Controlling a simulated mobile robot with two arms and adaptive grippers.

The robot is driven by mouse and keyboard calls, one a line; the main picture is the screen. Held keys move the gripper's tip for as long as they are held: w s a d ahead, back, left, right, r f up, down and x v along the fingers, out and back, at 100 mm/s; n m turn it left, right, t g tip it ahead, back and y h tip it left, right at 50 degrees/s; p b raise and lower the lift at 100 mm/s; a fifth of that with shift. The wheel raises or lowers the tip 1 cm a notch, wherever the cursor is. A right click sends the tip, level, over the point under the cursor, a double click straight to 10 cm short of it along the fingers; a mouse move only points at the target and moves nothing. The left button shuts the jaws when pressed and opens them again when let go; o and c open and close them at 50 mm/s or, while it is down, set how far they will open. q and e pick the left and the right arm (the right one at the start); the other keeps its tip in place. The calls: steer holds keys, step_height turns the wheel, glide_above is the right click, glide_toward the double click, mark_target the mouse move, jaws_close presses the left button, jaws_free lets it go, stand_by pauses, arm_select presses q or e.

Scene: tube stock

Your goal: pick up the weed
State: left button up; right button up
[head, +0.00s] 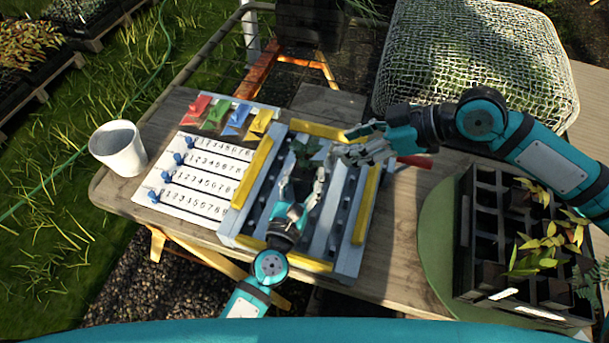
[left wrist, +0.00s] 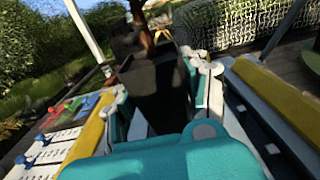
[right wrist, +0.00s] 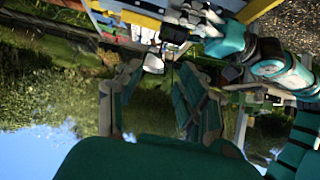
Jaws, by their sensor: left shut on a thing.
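My left gripper (head: 299,182) is shut on a dark square plant tube (left wrist: 160,95), held upright over the grey slotted rack (head: 347,218). A dark green leafy plant (head: 306,150) shows at the tube's top in the head view. In the left wrist view only a brownish stem (left wrist: 143,32) rises above the tube. I cannot tell which part of this growth is the weed. My right gripper (head: 352,143) is beside the plant, just to its right. Its fingers stand apart with nothing between them in the right wrist view (right wrist: 155,105).
A white cup (head: 118,150) stands at the table's left end, near a number board (head: 195,205) with blue pegs and coloured tags (head: 236,118). A black pot crate (head: 465,235) sits on a green disc (head: 432,235) at right. A mesh-covered basket (head: 470,60) is behind.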

arm_select(q)
steer(key=c, duration=0.4)
arm_select(e)
steer(key=shift+c, duration=0.7)
steer(key=shift+a, duration=0.2)
step_height(320, 180, up, 5)
steer(key=g+h, duration=0.3)
steer(key=h, duration=0.7)
glide_above(306, 151)
step_height(306, 151, down, 12)
steer(key=shift+r, duration=0.1)
